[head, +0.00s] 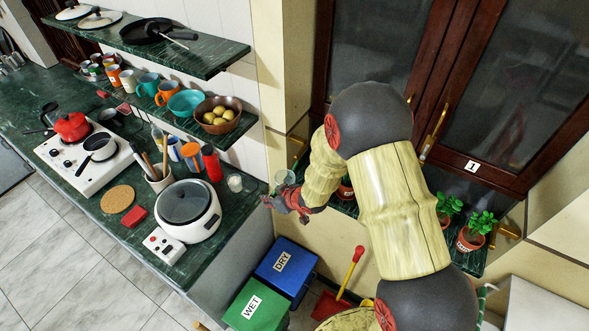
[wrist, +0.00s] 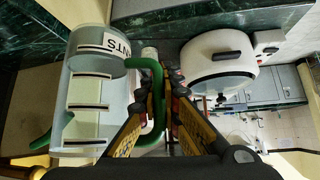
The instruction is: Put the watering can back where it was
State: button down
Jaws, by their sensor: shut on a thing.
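The watering can (wrist: 88,125) is a clear container with white labels, one ending in "NTS", and a green handle (wrist: 158,105). It fills the left of the wrist view. My gripper (wrist: 170,82) is shut on the green handle, with the can held to its left. In the head view my gripper (head: 272,201) is in the air between the counter's right end and the plant ledge. A small clear part beside it (head: 285,178) seems to be the can; most of the can is hidden by my arm there.
A green marble ledge (head: 470,258) with potted plants (head: 471,238) runs below the dark doors.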

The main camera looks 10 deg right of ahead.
jog(key=w+d+p, duration=0.5)
jog(key=w+d, duration=0.7)
jog(key=shift+d, duration=0.1)
jog(key=shift+w, duration=0.15)
notch_tip(320, 180, down, 4)
jog(key=b, duration=0.4)
jog(key=shift+r, duration=0.2)
jog(key=shift+r, duration=0.1)
jog(key=c, duration=2.5)
grip_release()
jog(key=shift+f, duration=0.2)
jog(key=o, duration=0.5)
